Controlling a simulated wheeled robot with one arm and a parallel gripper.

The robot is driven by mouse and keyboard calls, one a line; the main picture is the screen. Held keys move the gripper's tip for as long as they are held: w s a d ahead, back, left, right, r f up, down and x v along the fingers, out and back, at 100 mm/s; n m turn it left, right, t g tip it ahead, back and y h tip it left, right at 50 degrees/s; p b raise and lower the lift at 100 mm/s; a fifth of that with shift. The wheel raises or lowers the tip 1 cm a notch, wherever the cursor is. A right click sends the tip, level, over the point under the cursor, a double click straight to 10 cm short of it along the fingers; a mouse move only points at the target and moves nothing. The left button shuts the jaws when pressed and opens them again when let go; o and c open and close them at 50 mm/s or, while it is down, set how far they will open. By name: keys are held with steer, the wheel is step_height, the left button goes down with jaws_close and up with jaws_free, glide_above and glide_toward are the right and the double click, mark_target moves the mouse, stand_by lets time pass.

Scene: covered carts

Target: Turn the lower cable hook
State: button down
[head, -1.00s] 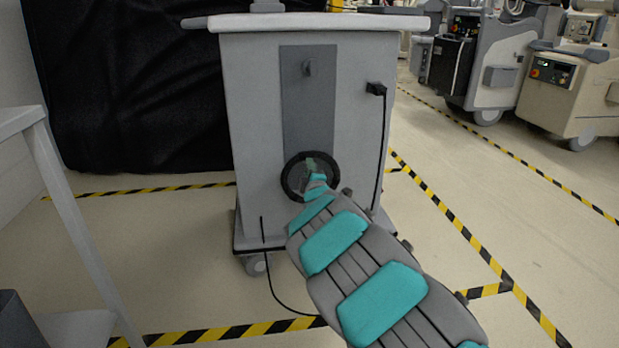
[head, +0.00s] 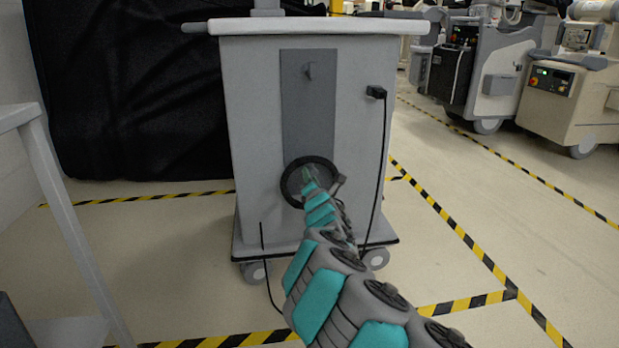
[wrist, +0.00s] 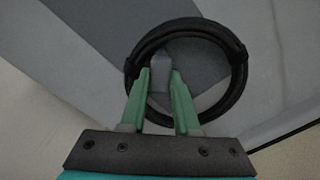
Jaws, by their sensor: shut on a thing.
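The lower cable hook (wrist: 161,76) is a small grey piece on the cart's darker grey strip. It shows between my green fingertips in the wrist view, inside a black coiled cable (wrist: 238,78). My gripper (wrist: 160,84) is shut on the hook, with its fingers reaching through the coil's ring. In the head view my gripper (head: 308,177) is at the coil (head: 286,184), low on the strip (head: 308,120); my arm partly hides the spot and the hook cannot be made out there. The upper hook (head: 309,71) is bare, near the strip's top.
The grey cart (head: 255,130) stands on casters. A black plug (head: 376,92) and hanging cord are on its right side. A black cover (head: 130,90) is behind left, a pale table frame (head: 55,190) at left. Other machines (head: 490,70) stand back right. Floor to the right is clear.

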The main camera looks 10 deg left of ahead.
steer(key=n, duration=0.6)
steer(key=d+n, duration=0.1)
steer(key=n, duration=0.2)
steer(key=shift+w+f, duration=0.15)
steer(key=shift+f, duration=0.25)
steer(key=shift+n, duration=0.3)
